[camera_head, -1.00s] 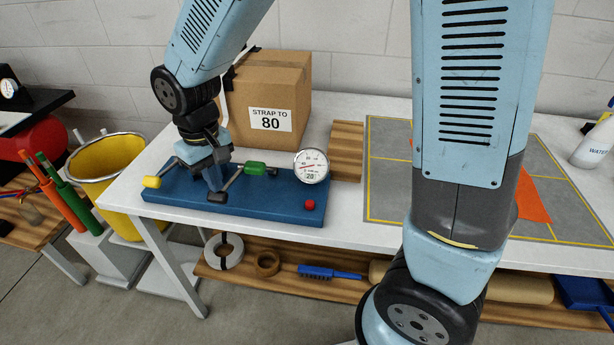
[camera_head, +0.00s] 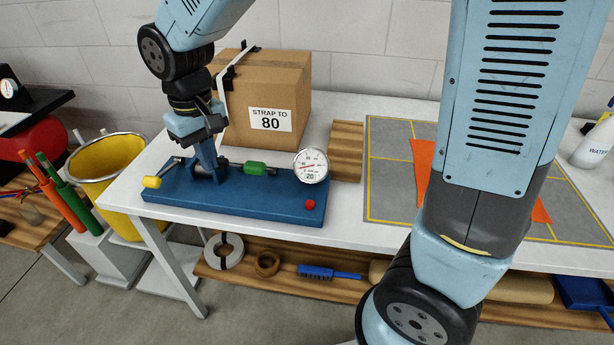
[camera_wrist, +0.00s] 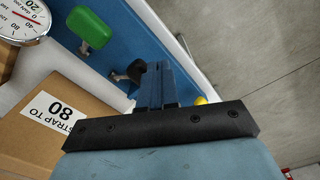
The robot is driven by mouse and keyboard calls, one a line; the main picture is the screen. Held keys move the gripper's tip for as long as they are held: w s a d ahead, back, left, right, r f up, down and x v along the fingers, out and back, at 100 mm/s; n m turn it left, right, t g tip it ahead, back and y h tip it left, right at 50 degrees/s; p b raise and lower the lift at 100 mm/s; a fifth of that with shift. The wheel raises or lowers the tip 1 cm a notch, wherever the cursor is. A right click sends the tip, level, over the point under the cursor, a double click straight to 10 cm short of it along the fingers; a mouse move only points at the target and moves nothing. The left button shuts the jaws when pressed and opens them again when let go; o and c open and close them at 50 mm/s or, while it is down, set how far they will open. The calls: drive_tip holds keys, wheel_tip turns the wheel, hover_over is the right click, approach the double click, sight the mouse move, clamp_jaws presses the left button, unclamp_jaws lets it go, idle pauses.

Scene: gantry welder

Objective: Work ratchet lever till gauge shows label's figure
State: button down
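The blue ratchet base (camera_head: 260,208) lies on the white bench. It carries a yellow-knobbed lever (camera_head: 152,182), a green handle (camera_head: 255,168), a red button (camera_head: 309,204) and a round gauge (camera_head: 311,166) whose readout looks like 20. The box label (camera_head: 270,120) reads "STRAP TO 80". My gripper (camera_head: 212,172) is over the base between the yellow knob and green handle. In the wrist view its fingers (camera_wrist: 157,84) look closed together beside a black lever knob (camera_wrist: 131,73); whether they touch it is unclear. The knob is mostly hidden in the head view.
The cardboard box (camera_head: 290,82) stands behind the base. A wooden block (camera_head: 346,150) and a grey mat (camera_head: 385,190) with an orange sheet lie to the right. A yellow bucket (camera_head: 105,168) stands left of the bench. Rolls and a blue brush lie on the shelf below.

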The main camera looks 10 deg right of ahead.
drive_tip(key=shift+r, duration=2.65)
